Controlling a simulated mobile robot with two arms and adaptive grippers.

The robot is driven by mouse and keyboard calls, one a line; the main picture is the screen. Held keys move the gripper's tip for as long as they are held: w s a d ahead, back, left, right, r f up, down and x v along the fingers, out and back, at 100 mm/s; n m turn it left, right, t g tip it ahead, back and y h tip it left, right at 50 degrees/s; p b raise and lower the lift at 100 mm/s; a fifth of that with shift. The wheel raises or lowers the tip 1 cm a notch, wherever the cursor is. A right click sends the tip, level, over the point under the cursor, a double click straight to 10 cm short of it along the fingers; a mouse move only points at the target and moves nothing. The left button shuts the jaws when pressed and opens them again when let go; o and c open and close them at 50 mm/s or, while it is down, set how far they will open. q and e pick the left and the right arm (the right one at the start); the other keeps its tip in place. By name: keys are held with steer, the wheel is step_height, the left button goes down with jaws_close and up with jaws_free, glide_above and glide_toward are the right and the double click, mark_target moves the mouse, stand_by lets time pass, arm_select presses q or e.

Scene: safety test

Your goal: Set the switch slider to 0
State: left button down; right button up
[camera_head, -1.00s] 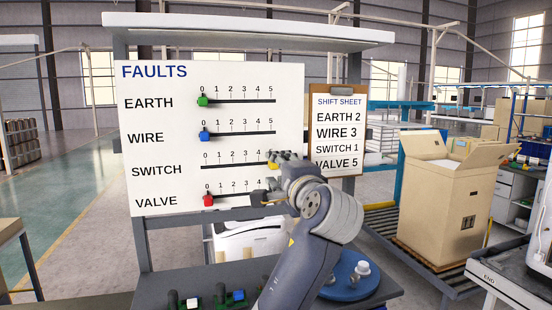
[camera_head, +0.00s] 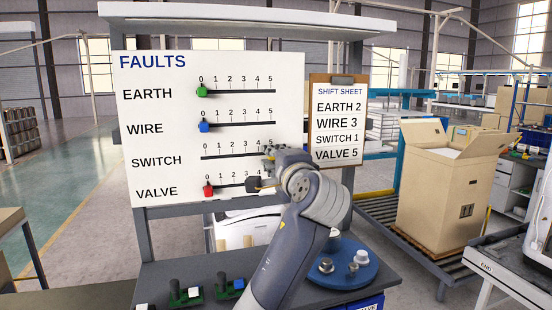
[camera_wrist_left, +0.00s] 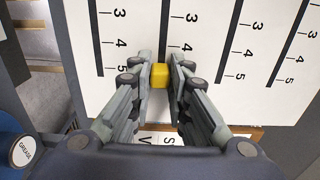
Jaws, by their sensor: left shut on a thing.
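The white FAULTS board (camera_head: 160,85) stands upright with four horizontal slider tracks, each numbered 0 to 5. The SWITCH track (camera_head: 225,156) is third from the top. Its yellow slider (camera_wrist_left: 159,76) shows in the left wrist view near the 5 end; in the head view my gripper covers it. My left gripper (camera_head: 267,154) is at the right end of this track. In the left wrist view, its fingers (camera_wrist_left: 160,78) are shut on the yellow slider, one on each side. My right gripper is not in view.
The green EARTH slider (camera_head: 202,91), blue WIRE slider (camera_head: 204,127) and red VALVE slider (camera_head: 208,189) are at 0. The VALVE track runs just below my gripper. A shift sheet (camera_head: 339,125) hangs to the right, reading SWITCH 1. The space left of my gripper along the SWITCH track is clear.

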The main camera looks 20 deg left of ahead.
mark_target(203, 159)
arm_select(q)
steer(key=s+a, duration=0.2)
steer(key=a, duration=0.2)
steer(key=s+a, duration=0.3)
steer(key=a, duration=0.1)
steer(key=s+a+p, duration=0.1)
steer(key=s+a, duration=0.2)
steer(key=a, duration=0.1)
steer(key=shift+f, duration=0.15)
steer(key=shift+s+a, duration=0.1)
steer(key=shift+s, duration=0.05)
steer(key=shift+f, duration=0.1)
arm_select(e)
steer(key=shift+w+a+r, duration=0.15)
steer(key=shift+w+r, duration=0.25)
arm_select(q)
steer(key=c, duration=1.5)
jaws_free()
steer(key=shift+s, duration=0.1)
steer(key=shift+s+a+r, duration=0.15)
steer(key=shift+r, duration=0.05)
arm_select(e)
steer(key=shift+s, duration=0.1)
